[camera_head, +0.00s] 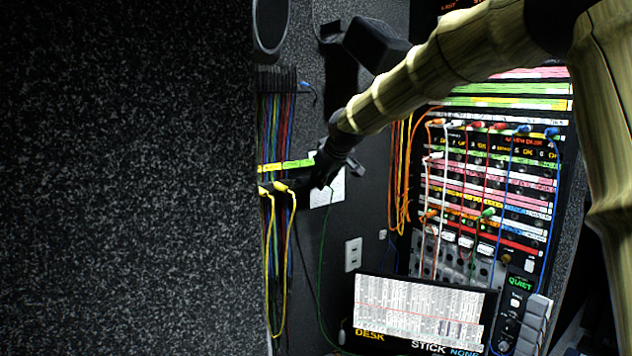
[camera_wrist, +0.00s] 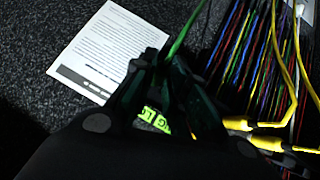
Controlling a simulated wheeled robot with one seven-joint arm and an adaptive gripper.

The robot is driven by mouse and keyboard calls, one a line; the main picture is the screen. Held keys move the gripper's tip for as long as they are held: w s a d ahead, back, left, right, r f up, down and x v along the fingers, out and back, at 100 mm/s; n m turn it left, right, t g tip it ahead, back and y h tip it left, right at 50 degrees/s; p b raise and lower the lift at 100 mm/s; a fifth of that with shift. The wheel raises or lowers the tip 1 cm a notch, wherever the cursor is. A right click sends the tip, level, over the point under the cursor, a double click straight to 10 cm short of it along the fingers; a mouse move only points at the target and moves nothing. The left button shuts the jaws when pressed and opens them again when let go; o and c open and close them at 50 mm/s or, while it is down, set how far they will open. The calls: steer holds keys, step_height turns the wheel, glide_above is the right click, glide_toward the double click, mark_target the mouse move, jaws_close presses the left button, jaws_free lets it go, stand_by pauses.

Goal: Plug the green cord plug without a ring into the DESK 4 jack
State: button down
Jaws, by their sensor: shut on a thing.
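My gripper (camera_head: 326,172) is in front of the grey wall, just right of a narrow jack panel with a yellow-green label strip (camera_head: 287,166). In the wrist view my gripper (camera_wrist: 163,68) is shut on the green cord plug, which its fingers mostly hide. The green cord (camera_wrist: 184,34) leaves the fingertips; in the head view it hangs down (camera_head: 321,270) toward the floor. Whether the held plug has a ring cannot be seen. Another green plug (camera_head: 487,213) is in the large patch bay (camera_head: 500,190). I cannot make out which jack is DESK 4.
Two yellow plugs (camera_head: 283,187) with looping cords sit at the narrow panel, close to my gripper. Coloured cables (camera_head: 277,120) hang there. A paper sheet (camera_wrist: 108,50) is on the wall behind the fingers. A screen (camera_head: 420,308) reads DESK, STICK, NONE. Orange cords hang left of the patch bay.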

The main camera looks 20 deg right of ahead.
steer(key=shift+r, duration=0.2)
steer(key=shift+r+p, duration=0.85)
steer(key=shift+r, duration=0.15)
steer(key=shift+r, duration=0.1)
steer(key=shift+s+d, duration=0.1)
steer(key=shift+s, duration=0.05)
steer(key=shift+s+d+b, duration=0.15)
steer(key=shift+s+d, duration=0.1)
steer(key=shift+s, duration=0.4)
steer(key=shift+s+d+b, duration=0.15)
steer(key=shift+s+d, duration=0.05)
steer(key=shift+s, duration=0.45)
